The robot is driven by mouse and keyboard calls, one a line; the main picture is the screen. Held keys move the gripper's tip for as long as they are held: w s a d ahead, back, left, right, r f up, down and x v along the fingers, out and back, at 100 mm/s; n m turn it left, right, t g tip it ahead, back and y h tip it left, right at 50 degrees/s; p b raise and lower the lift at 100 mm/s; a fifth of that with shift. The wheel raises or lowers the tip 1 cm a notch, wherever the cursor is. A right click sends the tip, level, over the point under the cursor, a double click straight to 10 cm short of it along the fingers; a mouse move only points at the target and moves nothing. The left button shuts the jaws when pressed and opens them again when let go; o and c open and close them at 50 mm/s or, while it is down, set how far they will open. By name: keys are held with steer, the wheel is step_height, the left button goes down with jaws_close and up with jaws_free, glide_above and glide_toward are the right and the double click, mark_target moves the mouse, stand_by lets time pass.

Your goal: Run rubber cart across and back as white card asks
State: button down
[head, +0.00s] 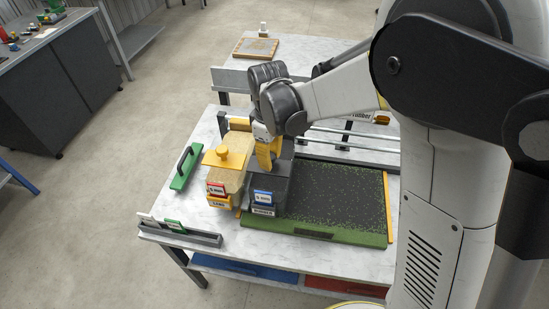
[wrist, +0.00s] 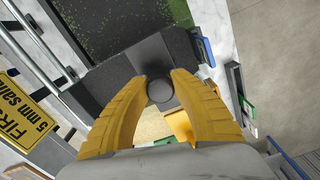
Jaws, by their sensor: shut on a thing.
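The dark rubber cart (head: 268,192), with a blue-framed label on its front, stands at the left end of the turf tray (head: 316,235). My gripper (head: 266,160) is shut on the cart's dark round knob, which also shows between the yellow fingers in the wrist view (wrist: 160,90). The turf surface (head: 345,200) looks dark with green flecks. A white card (head: 147,220) stands in the grey rack (head: 205,240) at the table's front left; its writing is too small to read.
A sand-filled cart with a yellow top (head: 222,155) and red label stands just left of the rubber cart. A green card (head: 175,226) shares the rack. A green handled tool (head: 184,168) lies at the left. Metal rails (head: 350,133) run behind.

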steer(key=shift+a, duration=0.2)
steer(key=c, duration=1.4)
jaws_free()
steer(key=o, duration=0.3)
steer(key=shift+a, duration=0.2)
steer(key=shift+d, duration=0.1)
step_height(320, 180, up, 12)
